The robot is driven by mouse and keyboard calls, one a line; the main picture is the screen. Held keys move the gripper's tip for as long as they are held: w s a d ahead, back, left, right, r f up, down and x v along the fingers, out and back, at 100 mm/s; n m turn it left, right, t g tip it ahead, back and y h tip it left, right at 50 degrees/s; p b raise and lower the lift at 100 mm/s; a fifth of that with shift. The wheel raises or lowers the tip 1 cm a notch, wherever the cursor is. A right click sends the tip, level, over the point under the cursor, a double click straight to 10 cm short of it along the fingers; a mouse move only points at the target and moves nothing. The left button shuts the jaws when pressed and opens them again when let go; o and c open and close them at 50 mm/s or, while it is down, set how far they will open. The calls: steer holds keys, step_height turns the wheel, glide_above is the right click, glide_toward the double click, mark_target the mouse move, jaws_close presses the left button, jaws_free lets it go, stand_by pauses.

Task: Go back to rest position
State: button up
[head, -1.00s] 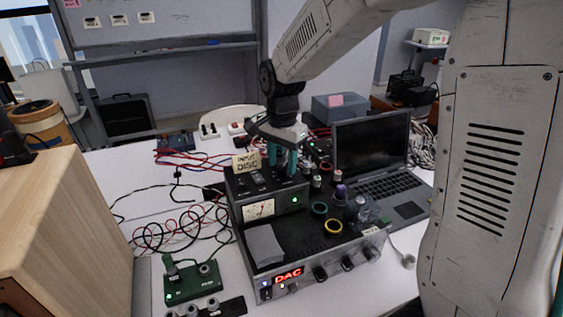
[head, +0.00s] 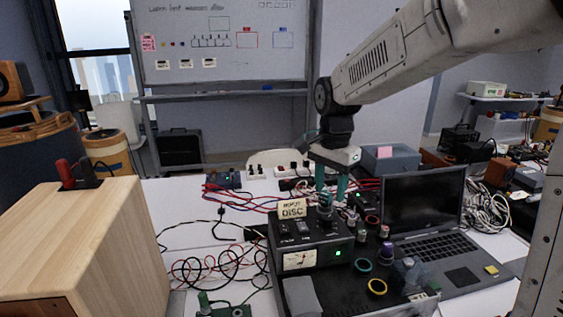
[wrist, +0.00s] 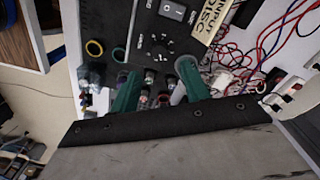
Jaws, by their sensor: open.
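My gripper (head: 332,190) hangs over the back right of a black box, its two teal fingers pointing down. The fingers are apart with nothing between them that I can see as held. In the wrist view my gripper (wrist: 158,88) also shows open, with small connectors and knobs seen past the fingers. The black box (head: 345,252) carries an "INPUT DISC" label (head: 291,208), switches, a lit green light and a meter. A dark knob (head: 325,213) on its top sits just below the fingers. Whether the fingertips touch anything is hard to tell.
An open laptop (head: 425,205) stands right of the box. Coloured rings and small parts lie in front of it. Loose red and black cables (head: 205,270) spread to the left. A wooden speaker cabinet (head: 90,240) stands front left. A whiteboard (head: 225,40) is behind.

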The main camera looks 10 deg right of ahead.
steer(key=shift+s+f+n, duration=0.15)
steer(key=shift+n, duration=0.45)
steer(key=s+d+r+n+t, duration=0.1)
steer(key=s+n, duration=0.9)
steer(key=s, duration=1.8)
steer(key=shift+d+r+n, duration=0.3)
steer(key=shift+d+r, duration=0.3)
steer(key=shift+d, duration=0.6)
steer(key=shift+c, duration=0.3)
